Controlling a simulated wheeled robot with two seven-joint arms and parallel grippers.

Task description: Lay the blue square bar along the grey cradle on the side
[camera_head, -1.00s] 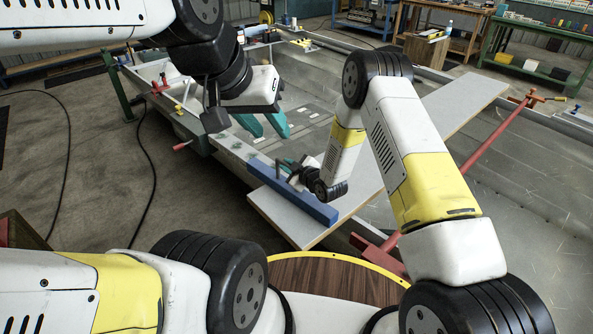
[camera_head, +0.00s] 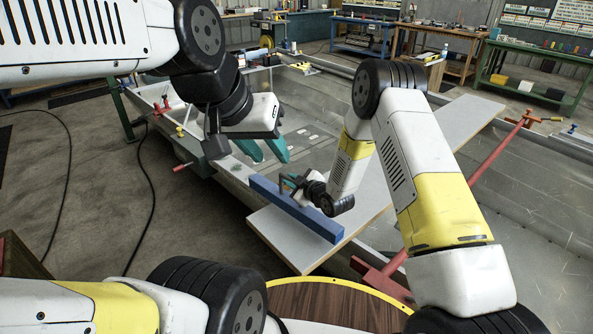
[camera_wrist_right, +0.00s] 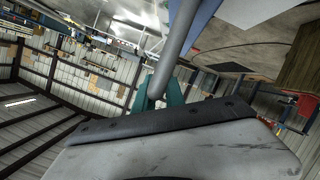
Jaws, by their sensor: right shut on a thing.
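The blue square bar (camera_head: 297,210) is a long bar with a grey handle, seen slanting over the near end of a pale plank in the head view. My right gripper (camera_head: 291,183) is at the handle, partly hidden by its own wrist. In the right wrist view its teal fingers (camera_wrist_right: 160,88) are shut around the grey handle, with the blue bar (camera_wrist_right: 207,15) beyond. My left gripper (camera_head: 272,157) is open and empty above the hull's near-left side, left of and beyond the bar. I cannot clearly make out the grey cradle.
The pale plank (camera_head: 440,140) lies across the open metal hull (camera_head: 510,205). Red clamps (camera_head: 381,272) and red bars stand at the hull's edges. A round wooden top (camera_head: 320,300) is close in front. Workbenches (camera_head: 530,75) are far back.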

